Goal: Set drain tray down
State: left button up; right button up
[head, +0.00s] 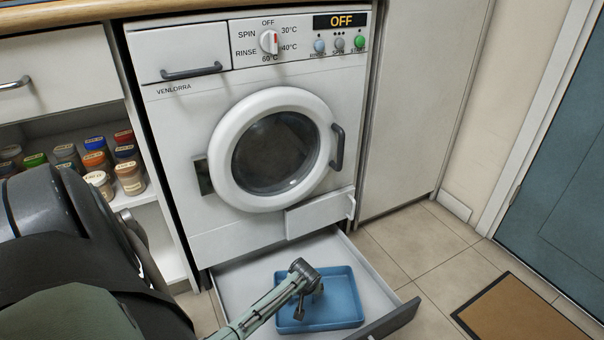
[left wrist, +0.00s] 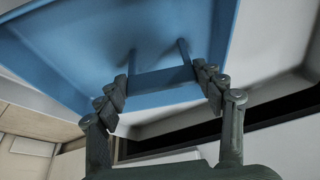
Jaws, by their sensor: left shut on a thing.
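The blue drain tray (head: 344,295) is in or just above the open white drawer (head: 243,285) under the washing machine. It looks roughly level, and I cannot tell whether its underside touches the drawer floor. My left gripper (head: 308,290) reaches over the tray from the lower left, fingers pointing down. In the left wrist view, my left gripper (left wrist: 163,80) is shut on the blue bar handle of the tray (left wrist: 75,62). The gripper hides part of the tray in the head view. My right gripper is not in view.
The washing machine (head: 190,115) stands behind, with its round door (head: 275,150) closed. A small white flap (head: 318,213) at its lower right stands open above the drawer. Shelves with several jars (head: 130,178) are at left. Tiled floor and a brown mat (head: 520,310) are at right.

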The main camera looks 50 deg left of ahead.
pick_arm(q)
jog(key=shift+f, duration=0.15)
jog(key=o, duration=1.7)
jog(key=shift+o, duration=0.2)
